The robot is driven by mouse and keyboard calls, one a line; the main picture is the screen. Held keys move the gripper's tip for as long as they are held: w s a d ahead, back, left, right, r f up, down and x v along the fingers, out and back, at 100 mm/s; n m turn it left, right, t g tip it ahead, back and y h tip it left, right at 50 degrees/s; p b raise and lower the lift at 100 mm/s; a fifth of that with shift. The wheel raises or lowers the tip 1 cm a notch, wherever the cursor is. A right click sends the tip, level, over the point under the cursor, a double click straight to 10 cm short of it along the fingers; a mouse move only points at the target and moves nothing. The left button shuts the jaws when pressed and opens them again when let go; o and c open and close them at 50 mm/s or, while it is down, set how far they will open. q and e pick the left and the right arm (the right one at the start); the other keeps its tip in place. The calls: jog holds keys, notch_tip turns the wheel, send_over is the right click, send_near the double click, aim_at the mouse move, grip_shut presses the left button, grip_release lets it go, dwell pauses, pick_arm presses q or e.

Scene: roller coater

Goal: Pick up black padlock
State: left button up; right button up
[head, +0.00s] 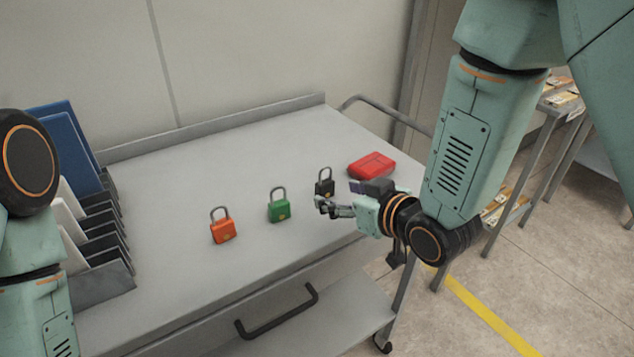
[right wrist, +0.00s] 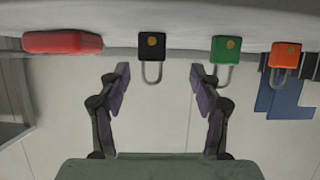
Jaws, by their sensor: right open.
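The black padlock (head: 325,186) stands upright on the grey cart top, to the right of the other padlocks. My right gripper (head: 324,208) is just in front of it in the head view and hides its lower part. In the right wrist view, which is upside down, the black padlock (right wrist: 152,46) shows beyond the fingertips, between them and nearer one finger. The right gripper (right wrist: 158,78) is open and nothing is between its fingers. Part of my left arm shows at the left edge of the head view, but its gripper does not.
A green padlock (head: 279,211) and an orange padlock (head: 223,231) stand left of the black one. A red case (head: 371,165) lies to its right. A grey rack (head: 100,282) with blue and white panels stands at the left. The cart top (head: 180,190) is clear behind the padlocks.

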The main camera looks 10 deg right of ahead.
aim_at(327, 184)
jog(key=shift+w+d+r, duration=0.1)
jog(key=shift+w, duration=0.15)
jog(key=shift+w+d+f, duration=0.3)
jog(key=shift+w+f, duration=0.2)
jog(key=shift+w, duration=0.2)
jog(key=x, duration=0.3)
jog(key=b+x, duration=0.1)
jog(key=x, duration=0.1)
jog(key=shift+a+r, duration=0.3)
jog(key=shift+r, duration=0.05)
jog(key=shift+w+d+f, duration=0.15)
jog(key=shift+w+f, duration=0.05)
jog(key=shift+w, duration=0.25)
jog(key=shift+a+r, duration=0.1)
jog(key=shift+a, duration=0.2)
jog(key=shift+s+a, duration=0.1)
jog(key=shift+c, duration=0.7)
jog(key=shift+d, duration=0.3)
jog(key=c, duration=0.4)
jog(key=shift+a, duration=0.2)
jog(key=c, duration=0.6)
jog(key=shift+d, duration=0.15)
jog(key=shift+c, duration=1)
